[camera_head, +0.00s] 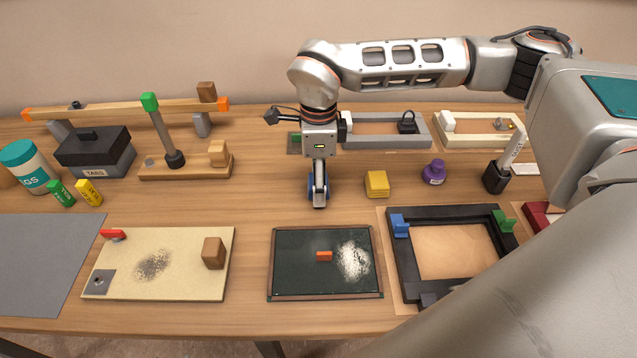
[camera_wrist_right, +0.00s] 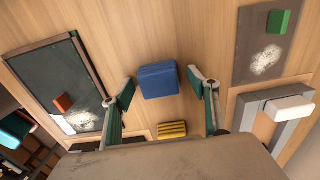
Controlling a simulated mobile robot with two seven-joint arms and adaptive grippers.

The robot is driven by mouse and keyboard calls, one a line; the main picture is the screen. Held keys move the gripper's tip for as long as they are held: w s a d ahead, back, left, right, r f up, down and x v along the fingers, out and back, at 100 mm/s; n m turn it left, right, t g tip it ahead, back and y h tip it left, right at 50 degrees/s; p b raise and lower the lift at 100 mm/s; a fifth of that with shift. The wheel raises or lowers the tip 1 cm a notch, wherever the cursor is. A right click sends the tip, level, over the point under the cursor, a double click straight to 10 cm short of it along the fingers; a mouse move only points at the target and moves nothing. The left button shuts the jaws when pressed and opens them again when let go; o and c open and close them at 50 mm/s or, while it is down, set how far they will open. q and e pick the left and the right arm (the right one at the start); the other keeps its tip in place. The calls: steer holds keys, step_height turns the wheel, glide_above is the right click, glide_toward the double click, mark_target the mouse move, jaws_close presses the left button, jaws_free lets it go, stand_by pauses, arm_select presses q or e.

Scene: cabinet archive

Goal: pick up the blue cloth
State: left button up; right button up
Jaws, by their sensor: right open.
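The blue cloth (camera_wrist_right: 158,81) shows in the right wrist view as a compact folded block on the wooden table. My right gripper (camera_wrist_right: 163,86) is open, with one finger on each side of the cloth and visible gaps between. In the head view the right gripper (camera_head: 319,200) points down over the cloth, and only blue edges of the cloth (camera_head: 310,189) show beside the fingers. I cannot tell how far the fingertips are above the table. My left gripper is not in view.
A yellow block (camera_head: 377,184) lies just right of the gripper. A chalky dark board (camera_head: 290,255) is in front, and a grey frame (camera_head: 385,143) stands behind. A purple bottle (camera_head: 433,173) is further right. Bare table lies left of the gripper.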

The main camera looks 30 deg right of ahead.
steer(key=c, duration=1.2)
step_height(320, 180, up, 20)
steer(key=o, duration=0.4)
steer(key=shift+c, duration=1.4)
steer(key=shift+a+f, duration=0.1)
